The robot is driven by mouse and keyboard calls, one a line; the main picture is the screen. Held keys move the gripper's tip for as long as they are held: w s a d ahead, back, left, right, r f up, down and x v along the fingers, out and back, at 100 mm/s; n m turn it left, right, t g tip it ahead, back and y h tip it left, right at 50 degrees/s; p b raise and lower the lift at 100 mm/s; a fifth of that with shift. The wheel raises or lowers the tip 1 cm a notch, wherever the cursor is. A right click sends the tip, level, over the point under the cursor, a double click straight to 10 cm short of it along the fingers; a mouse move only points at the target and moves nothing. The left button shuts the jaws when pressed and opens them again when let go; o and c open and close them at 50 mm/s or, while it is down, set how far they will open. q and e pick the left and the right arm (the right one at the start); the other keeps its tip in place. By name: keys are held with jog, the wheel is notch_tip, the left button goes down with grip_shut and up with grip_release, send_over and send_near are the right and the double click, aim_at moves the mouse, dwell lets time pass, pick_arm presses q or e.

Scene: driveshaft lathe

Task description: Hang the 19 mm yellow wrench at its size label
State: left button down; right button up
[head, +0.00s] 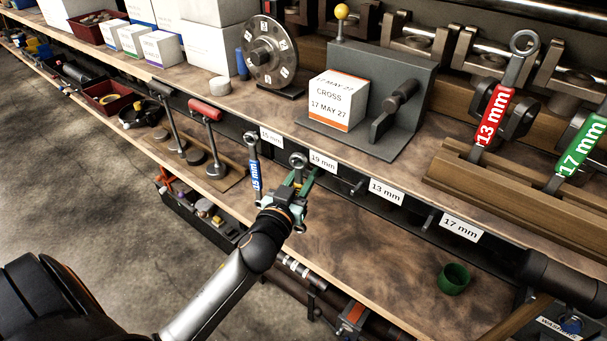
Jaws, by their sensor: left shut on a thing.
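My left gripper (302,180) is shut on a wrench (298,160) at the dark rail on the shelf's front edge. Only the wrench's grey ring end shows clearly, above the fingers; its coloured handle and size marking are hidden by the gripper. The ring is just left of the 19 mm label (322,161). I cannot tell whether it is around a peg or only in front of one. My right gripper is not in view.
Bare pegs show by the 13 mm label (386,191) and 17 mm label (461,229). The red 13 mm wrench (495,115) and green 17 mm wrench (581,148) stand in a wooden rack (445,170). A green cup (454,279) sits on the lower shelf.

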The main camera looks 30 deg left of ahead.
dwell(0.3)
pick_arm(q)
jog(key=c, duration=0.5)
grip_release()
jog(key=shift+s+d+f, duration=0.1)
jog(key=shift+s, duration=0.5)
jog(key=shift+s+d+b, duration=0.1)
jog(key=shift+s+d, duration=0.25)
jog(key=shift+s, duration=1.5)
jog(key=shift+s+d+b, duration=0.15)
jog(key=shift+s+d, duration=0.2)
jog(key=shift+s, duration=1.5)
jog(key=shift+s+d+b, duration=0.1)
jog(key=shift+s+d, duration=0.25)
jog(key=shift+s, duration=1.5)
